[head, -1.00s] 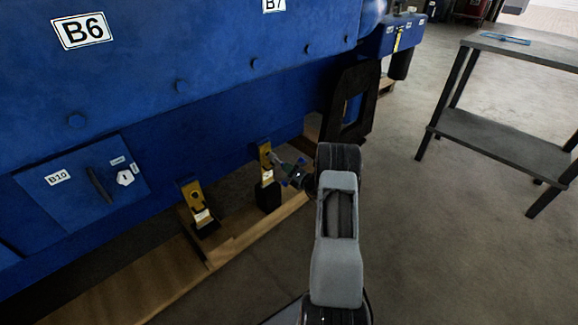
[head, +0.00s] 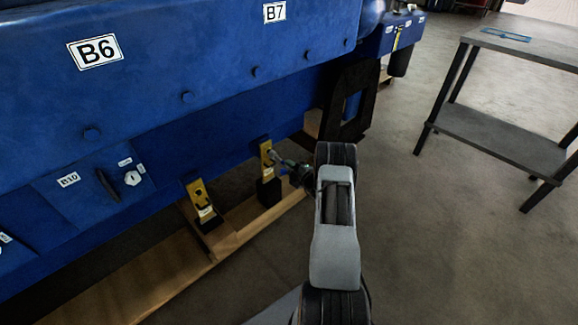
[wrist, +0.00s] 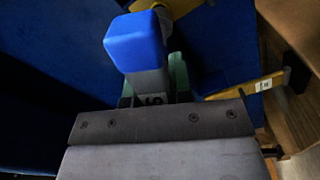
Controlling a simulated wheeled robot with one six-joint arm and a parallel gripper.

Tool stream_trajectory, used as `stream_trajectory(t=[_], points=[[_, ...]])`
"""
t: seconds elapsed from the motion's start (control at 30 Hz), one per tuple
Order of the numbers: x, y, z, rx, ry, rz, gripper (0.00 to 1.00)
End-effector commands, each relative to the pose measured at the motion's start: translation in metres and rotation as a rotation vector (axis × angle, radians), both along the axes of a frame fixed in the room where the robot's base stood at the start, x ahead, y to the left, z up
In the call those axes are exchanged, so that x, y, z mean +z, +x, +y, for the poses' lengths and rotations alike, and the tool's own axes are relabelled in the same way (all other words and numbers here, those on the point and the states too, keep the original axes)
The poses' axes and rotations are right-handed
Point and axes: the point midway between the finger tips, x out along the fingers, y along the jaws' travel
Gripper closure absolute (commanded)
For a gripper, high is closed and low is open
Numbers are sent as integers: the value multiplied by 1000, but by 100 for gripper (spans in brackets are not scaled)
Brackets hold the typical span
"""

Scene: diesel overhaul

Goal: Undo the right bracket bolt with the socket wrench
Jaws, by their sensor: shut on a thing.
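The right yellow bracket (head: 267,153) stands against the blue engine's lower side, above a dark block. My gripper (head: 288,166) is just to its right, with the grey end of the tool at the bracket's upper part. In the wrist view my gripper (wrist: 152,92) is shut on the socket wrench, whose blue block-shaped end (wrist: 136,40) and grey body show between the greenish fingers. The far end of the wrench and the right bracket bolt are hidden, so I cannot tell whether the socket sits on the bolt. A yellow piece (wrist: 178,7) shows behind the blue end.
The left yellow bracket (head: 198,193) stands to the left on the wooden beam (head: 160,275). A black support frame (head: 350,105) is to the right of my gripper. A grey table (head: 525,50) with a blue item on it stands at the right. Open floor lies between.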

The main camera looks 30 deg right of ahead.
Motion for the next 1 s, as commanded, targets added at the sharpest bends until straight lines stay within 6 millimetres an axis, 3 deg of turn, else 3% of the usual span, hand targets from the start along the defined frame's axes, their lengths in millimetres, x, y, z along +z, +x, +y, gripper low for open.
stream_trajectory(t=[0.5,1.0], points=[[1,0,0,-1,501,89,100],[0,0,0,-1,601,106,100]])
